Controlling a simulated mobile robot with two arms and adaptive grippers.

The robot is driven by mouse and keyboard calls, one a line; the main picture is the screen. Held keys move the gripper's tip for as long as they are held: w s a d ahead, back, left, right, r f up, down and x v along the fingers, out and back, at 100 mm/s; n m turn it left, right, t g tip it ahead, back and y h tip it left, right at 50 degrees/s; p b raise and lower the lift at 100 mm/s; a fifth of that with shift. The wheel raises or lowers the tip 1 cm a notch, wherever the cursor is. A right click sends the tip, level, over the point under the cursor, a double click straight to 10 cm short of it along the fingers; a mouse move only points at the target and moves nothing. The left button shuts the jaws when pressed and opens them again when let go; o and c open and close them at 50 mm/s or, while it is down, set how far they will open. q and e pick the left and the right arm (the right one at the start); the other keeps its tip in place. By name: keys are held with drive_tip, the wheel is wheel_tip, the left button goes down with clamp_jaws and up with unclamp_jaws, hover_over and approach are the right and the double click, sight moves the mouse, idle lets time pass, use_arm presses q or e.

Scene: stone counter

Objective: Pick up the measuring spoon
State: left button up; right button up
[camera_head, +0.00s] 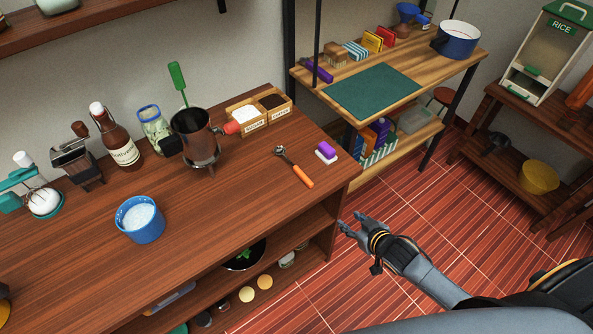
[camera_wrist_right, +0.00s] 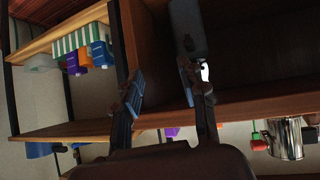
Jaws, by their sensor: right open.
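The measuring spoon (camera_head: 302,175) has an orange handle and a dark metal bowl end. It lies on the wooden counter (camera_head: 240,200) near its right end in the head view. My right gripper (camera_head: 352,226) is open and empty, in front of the counter's right edge and apart from the spoon. In the right wrist view its two fingers (camera_wrist_right: 164,90) are spread, with the wooden unit beyond them. I cannot make out the spoon in that view. My left gripper does not show.
A purple-and-white block (camera_head: 326,152) lies right of the spoon. A metal pot (camera_head: 196,138), wooden boxes labelled sugar and coffee (camera_head: 262,112) and a blue cup (camera_head: 140,219) stand on the counter. A shelf lies under the counter.

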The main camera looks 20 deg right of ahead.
drive_tip(key=w+a+r+n+t+y, duration=0.1)
drive_tip(key=a+r+y, duration=0.15)
drive_tip(key=r, duration=0.55)
drive_tip(key=w+a+r+t+y, duration=0.1)
drive_tip(key=w+a+r, duration=0.1)
drive_tip(key=a+r, duration=0.35)
approach(300, 171)
drive_tip(key=w, duration=0.1)
drive_tip(key=w+a, duration=0.1)
drive_tip(key=w, duration=0.1)
drive_tip(key=shift+a+f+t, duration=0.15)
drive_tip(key=shift+f+t, duration=0.15)
drive_tip(key=shift+f, duration=0.1)
drive_tip(key=shift+f+x, duration=0.2)
drive_tip(key=shift+x, duration=1.3)
drive_tip(key=shift+f+x, duration=0.2)
drive_tip(key=shift+x, duration=1.3)
drive_tip(key=shift+s, duration=0.15)
clamp_jaws()
